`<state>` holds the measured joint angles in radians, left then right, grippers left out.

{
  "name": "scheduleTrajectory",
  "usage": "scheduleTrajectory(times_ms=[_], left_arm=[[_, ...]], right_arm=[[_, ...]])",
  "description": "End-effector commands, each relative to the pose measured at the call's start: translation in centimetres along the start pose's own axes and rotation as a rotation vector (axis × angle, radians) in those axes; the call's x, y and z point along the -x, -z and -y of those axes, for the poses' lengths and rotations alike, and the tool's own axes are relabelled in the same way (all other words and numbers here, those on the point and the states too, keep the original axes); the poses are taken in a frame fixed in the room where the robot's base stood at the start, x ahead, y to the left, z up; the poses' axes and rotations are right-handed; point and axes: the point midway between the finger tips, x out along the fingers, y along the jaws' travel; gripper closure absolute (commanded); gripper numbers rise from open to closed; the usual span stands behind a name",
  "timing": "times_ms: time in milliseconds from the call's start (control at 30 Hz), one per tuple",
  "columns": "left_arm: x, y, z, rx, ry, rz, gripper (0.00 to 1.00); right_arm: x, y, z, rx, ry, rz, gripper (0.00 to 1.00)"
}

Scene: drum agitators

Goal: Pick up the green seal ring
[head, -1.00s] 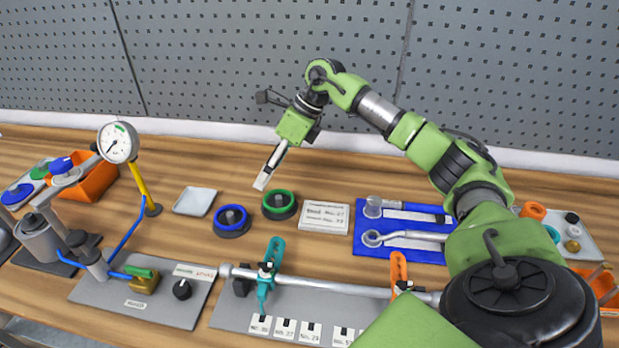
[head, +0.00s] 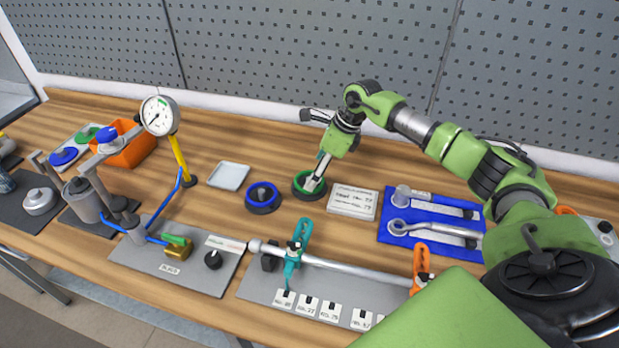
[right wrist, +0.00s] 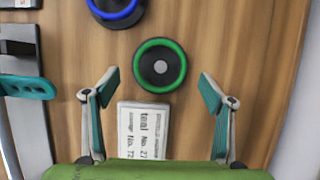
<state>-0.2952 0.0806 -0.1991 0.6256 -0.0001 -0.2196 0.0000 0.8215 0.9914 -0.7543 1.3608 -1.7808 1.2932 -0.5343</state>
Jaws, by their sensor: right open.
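The green seal ring (right wrist: 159,43) sits around the rim of a dark round holder with a grey knob in its middle, upright on the table. It also shows in the head view (head: 296,183), partly covered by my right gripper (head: 314,182). In the right wrist view my right gripper (right wrist: 158,80) is open and empty. Its fingertips are left and right of the ring's near edge, apart from it; most of the ring lies beyond them. How high the fingertips are above the table is hard to tell. My left gripper is not in view.
A blue ring (head: 262,206) on a similar holder stands just left. A white label plate (head: 353,201) lies close on the right, a pale square tray (head: 228,176) farther left. A blue mat (head: 395,229) with tools is farther right. The perforated wall (head: 300,60) rises behind.

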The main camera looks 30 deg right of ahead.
Motion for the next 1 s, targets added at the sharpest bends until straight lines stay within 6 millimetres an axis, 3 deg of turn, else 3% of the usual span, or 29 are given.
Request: scheduleTrajectory(times_ms=[33,200,467,600,633,1000], left_arm=[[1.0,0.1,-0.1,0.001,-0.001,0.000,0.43],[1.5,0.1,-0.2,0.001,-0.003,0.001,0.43],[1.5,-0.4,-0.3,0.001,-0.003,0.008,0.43],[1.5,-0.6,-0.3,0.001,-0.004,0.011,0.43],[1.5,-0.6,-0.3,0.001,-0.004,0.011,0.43],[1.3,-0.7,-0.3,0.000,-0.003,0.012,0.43]], right_arm=[[-0.3,-0.2,-0.1,-0.001,-0.003,-0.001,0.24],[-2.5,-0.1,0.0,-0.001,-0.001,0.000,0.24],[-3.0,-0.1,0.0,0.001,0.001,0.001,0.24],[-3.0,-0.1,0.0,0.001,0.001,0.001,0.55],[-3.0,-0.1,0.0,0.001,0.001,0.001,0.59],[-2.9,-0.1,0.1,0.000,0.001,0.002,0.59]])
